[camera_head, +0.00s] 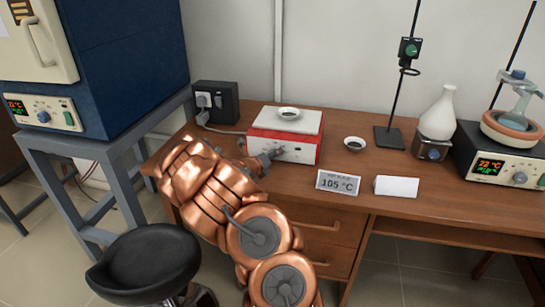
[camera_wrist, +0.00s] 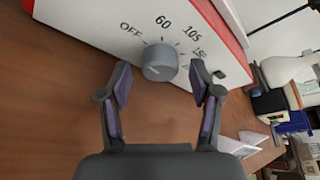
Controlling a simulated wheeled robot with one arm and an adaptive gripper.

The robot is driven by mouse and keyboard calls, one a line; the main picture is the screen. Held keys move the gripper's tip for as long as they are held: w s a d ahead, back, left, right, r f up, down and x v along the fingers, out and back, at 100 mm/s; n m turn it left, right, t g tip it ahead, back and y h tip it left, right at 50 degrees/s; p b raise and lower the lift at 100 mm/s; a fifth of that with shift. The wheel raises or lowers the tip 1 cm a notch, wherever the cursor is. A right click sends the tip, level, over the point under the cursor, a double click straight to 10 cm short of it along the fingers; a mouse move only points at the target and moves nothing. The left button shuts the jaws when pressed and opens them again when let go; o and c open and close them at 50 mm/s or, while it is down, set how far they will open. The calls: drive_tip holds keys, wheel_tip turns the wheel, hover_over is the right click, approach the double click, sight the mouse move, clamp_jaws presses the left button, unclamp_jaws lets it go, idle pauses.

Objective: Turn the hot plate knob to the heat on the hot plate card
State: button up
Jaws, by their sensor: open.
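The hot plate (camera_head: 313,150) is a red box with a pale front and top, standing on the wooden desk. Its round grey knob (camera_wrist: 159,62) shows in the wrist view, with OFF, 60, 105 and 150 printed around it. Which mark the knob points to is not clear. The hot plate card (camera_head: 338,183) stands on the desk in front and reads 105 °C. My gripper (camera_wrist: 161,80) is open, its two fingers on either side of the knob with gaps visible. In the head view my gripper (camera_head: 270,157) is at the hot plate's front.
A small dish (camera_head: 289,113) sits on the hot plate, another dish (camera_head: 354,144) beside it. A blank white card (camera_head: 396,187) stands right of the hot plate card. A stand (camera_head: 389,137), a white flask (camera_head: 438,115) and a heater reading 22 °C (camera_head: 495,165) are farther right. A black stool (camera_head: 147,262) stands in front.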

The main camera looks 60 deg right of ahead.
drive_tip(key=shift+d, duration=0.1)
drive_tip(key=c, duration=1.1)
drive_tip(key=shift+c, duration=0.2)
